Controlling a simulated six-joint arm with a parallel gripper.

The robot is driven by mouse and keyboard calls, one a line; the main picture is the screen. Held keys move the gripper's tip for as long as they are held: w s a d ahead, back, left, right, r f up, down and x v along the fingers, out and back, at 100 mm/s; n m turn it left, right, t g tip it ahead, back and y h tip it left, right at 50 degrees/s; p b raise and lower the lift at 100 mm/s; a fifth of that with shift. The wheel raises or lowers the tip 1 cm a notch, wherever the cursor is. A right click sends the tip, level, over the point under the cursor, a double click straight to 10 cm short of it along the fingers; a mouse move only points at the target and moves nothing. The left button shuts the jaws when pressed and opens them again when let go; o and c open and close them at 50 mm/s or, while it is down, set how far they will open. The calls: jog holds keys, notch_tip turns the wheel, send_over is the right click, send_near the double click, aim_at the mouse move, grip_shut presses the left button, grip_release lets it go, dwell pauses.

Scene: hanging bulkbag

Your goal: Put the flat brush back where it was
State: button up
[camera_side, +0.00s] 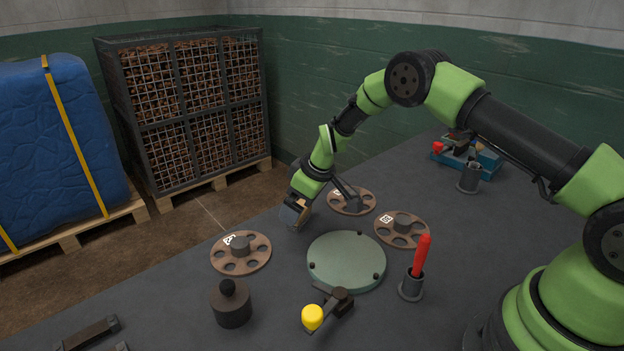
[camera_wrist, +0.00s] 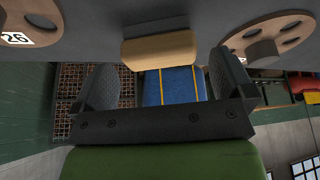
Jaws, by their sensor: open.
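My gripper (camera_side: 297,207) is low over the far left part of the dark table, left of a brown holed disc. Its two fingers stand apart in the wrist view (camera_wrist: 163,72). A tan, wood-coloured block, which looks like the flat brush (camera_wrist: 160,50), shows between and just past the fingertips. In the side view a small tan part of it (camera_side: 304,213) shows at the gripper's tip, mostly hidden by the fingers. I cannot tell whether the fingers touch it.
Brown holed discs (camera_side: 240,264) (camera_side: 352,208) (camera_side: 402,241) surround a pale green round plate (camera_side: 346,262). A red-handled tool (camera_side: 421,256), a yellow-knobbed piece (camera_side: 312,317) and a dark knobbed weight (camera_side: 231,307) stand nearer. A blue tray (camera_side: 487,160) is at the back right.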

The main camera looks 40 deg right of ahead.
jog(key=v, duration=1)
jog(key=s+a+r+m+t, duration=0.1)
jog(key=s+a+r+m, duration=0.15)
jog(key=s+r, duration=0.65)
jog(key=s+a+r+m+t, duration=0.1)
jog(key=s+a+r+m, duration=0.15)
jog(key=s+r, duration=0.7)
jog(key=s+m+t, duration=0.1)
jog(key=s+m, duration=0.2)
jog(key=s, duration=0.6)
jog(key=shift+s+d+m, duration=0.2)
jog(key=shift+d+m, duration=0.05)
jog(key=shift+m, duration=0.05)
